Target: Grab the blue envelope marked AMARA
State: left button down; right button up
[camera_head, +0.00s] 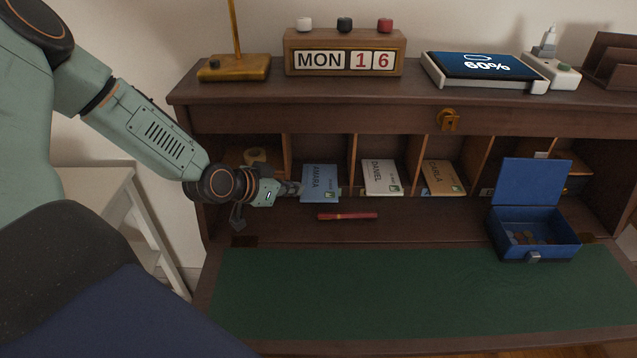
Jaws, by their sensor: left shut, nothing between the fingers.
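The blue envelope marked AMARA (320,184) leans in a pigeonhole of the desk, its lower end sticking out toward the front. My left gripper (294,188) is just left of the envelope, with its fingers close to the envelope's left edge. The fingers are small in view and look shut with nothing held; whether they touch the envelope is hard to tell. My right gripper is not in view.
A white envelope marked DANIEL (381,177) and a tan one marked CARLA (442,177) stand in pigeonholes to the right. A red pen (347,216) lies in front. An open blue cash box (536,240) stands at right. The green desk mat (400,293) is clear.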

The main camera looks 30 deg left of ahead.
aim_at(326, 180)
pick_arm(q)
jog(key=w+b, duration=0.1)
jog(key=w, duration=0.1)
jog(key=w+d+f+b, duration=0.1)
jog(key=w, duration=0.2)
jog(key=w+b, duration=0.2)
jog(key=w, duration=0.1)
jog(key=shift+w+d+f, duration=0.1)
jog(key=shift+d+f, duration=0.05)
jog(key=shift+d, duration=0.2)
jog(key=shift+d+f, duration=0.25)
jog(key=shift+a, duration=0.15)
jog(key=shift+s, duration=0.25)
